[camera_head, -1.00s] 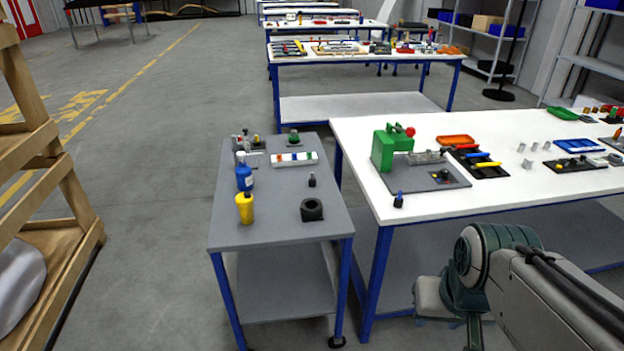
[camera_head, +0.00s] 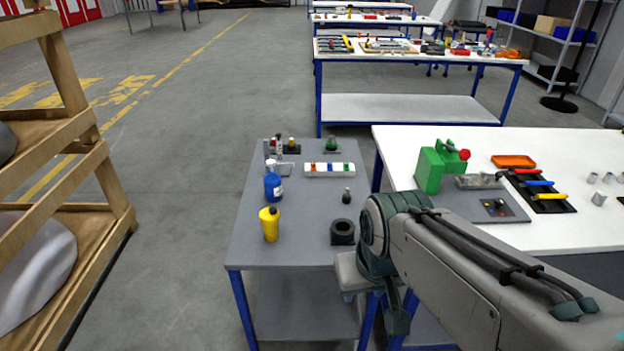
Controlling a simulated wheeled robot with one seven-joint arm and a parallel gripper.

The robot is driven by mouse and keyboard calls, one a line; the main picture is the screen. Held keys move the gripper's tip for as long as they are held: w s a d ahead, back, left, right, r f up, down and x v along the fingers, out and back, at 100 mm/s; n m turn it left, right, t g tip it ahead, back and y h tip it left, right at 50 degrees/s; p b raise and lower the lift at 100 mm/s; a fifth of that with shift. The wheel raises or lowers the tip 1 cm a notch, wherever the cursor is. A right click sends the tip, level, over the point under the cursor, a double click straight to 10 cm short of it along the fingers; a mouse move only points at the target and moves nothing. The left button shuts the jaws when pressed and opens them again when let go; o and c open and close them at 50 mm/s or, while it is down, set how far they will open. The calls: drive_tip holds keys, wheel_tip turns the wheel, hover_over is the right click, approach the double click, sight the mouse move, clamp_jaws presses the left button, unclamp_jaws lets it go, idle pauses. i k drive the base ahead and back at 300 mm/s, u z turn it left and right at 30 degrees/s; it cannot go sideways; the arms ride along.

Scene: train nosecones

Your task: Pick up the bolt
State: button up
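I cannot make out a bolt for certain at this size. A small dark upright piece (camera_head: 346,196) stands on the grey cart (camera_head: 300,253), behind a black ring-shaped block (camera_head: 343,232); I cannot tell whether it is the bolt. My arm reaches in from the lower right and its bent joint hangs in front of the cart's right edge. It hides the near corner of the white table (camera_head: 580,232). I cannot make out my gripper's fingers in this view.
The cart also holds a yellow bottle (camera_head: 270,225), a blue bottle (camera_head: 273,182) and a white tray (camera_head: 329,175) with coloured pieces. A green device (camera_head: 434,170) stands on the white table. A wooden rack (camera_head: 125,212) is at left; the floor between is clear.

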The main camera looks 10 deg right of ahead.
sight(346, 197)
drive_tip(key=z, duration=0.25)
drive_tip(key=i, duration=0.9)
drive_tip(key=z, duration=0.6)
